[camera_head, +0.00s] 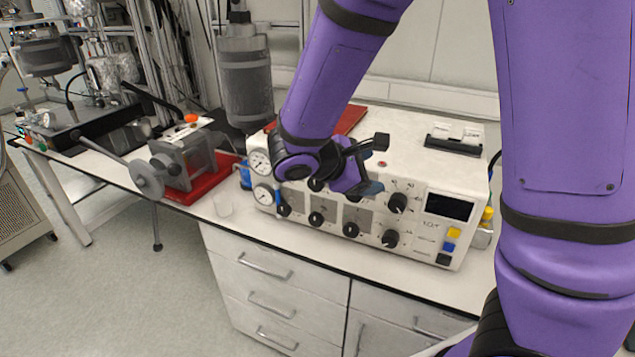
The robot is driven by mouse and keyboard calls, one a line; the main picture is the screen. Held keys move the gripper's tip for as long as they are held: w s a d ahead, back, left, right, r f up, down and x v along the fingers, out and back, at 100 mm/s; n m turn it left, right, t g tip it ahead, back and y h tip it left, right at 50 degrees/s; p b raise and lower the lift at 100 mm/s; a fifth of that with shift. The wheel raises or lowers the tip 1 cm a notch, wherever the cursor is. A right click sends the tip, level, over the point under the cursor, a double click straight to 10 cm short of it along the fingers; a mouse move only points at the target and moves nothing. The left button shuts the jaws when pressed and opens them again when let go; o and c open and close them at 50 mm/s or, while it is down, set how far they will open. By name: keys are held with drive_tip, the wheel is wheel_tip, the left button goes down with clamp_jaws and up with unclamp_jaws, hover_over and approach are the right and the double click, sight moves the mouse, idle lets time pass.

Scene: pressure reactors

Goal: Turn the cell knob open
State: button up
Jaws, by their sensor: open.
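A white instrument box (430,170) stands on the bench, with several black knobs on its front panel. A large knob (397,202) and one below it (390,238) are at right; smaller ones sit along the lower row, such as this knob (351,230). I cannot read the labels, so I cannot tell which is the cell knob. My gripper (371,188) is open at the upper middle of the panel, just left of the large knob. It and my wrist hide part of the upper row. I cannot tell whether it touches anything.
Two round gauges (260,162) are at the panel's left end. A dark display (449,206) and coloured buttons (453,232) are at its right. Drawers (270,290) are below.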

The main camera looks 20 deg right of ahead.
drive_tip(key=w+a+f+n+t+h, duration=0.2)
drive_tip(key=w+a+f+n+t, duration=0.2)
drive_tip(key=a+f+n, duration=0.1)
drive_tip(key=n+t+y, duration=0.1)
drive_tip(key=n+t, duration=0.6)
approach(314, 186)
drive_tip(key=x, duration=1.1)
drive_tip(key=shift+w+d, duration=0.25)
drive_tip(key=shift+d, duration=0.05)
drive_tip(key=c, duration=0.9)
